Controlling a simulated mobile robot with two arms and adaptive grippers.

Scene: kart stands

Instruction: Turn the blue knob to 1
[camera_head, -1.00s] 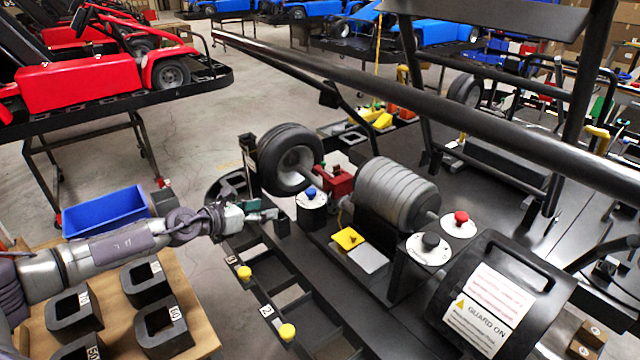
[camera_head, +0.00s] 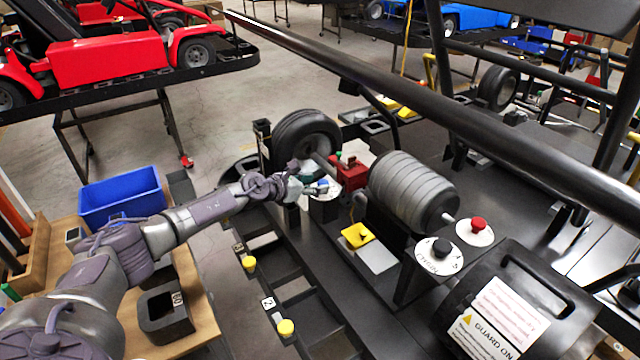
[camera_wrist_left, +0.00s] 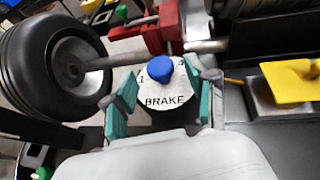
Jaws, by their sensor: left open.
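The blue knob (camera_wrist_left: 160,71) sits on a white round dial (camera_wrist_left: 162,100) lettered BRAKE, with a 1 at its left and another mark at its upper right. My left gripper (camera_wrist_left: 170,84) is open, with one teal-padded finger on each side of the dial. The knob shows between the fingertips with gaps on both sides; how far the tips stand above the dial I cannot tell. My right gripper is not in view.
A black tyre (camera_head: 306,139) on a shaft and a red block (camera_head: 351,172) stand close behind the dial. A grey ribbed drum (camera_head: 410,190) and a yellow piece (camera_head: 357,235) are to the right. A long black bar (camera_head: 440,110) crosses above.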

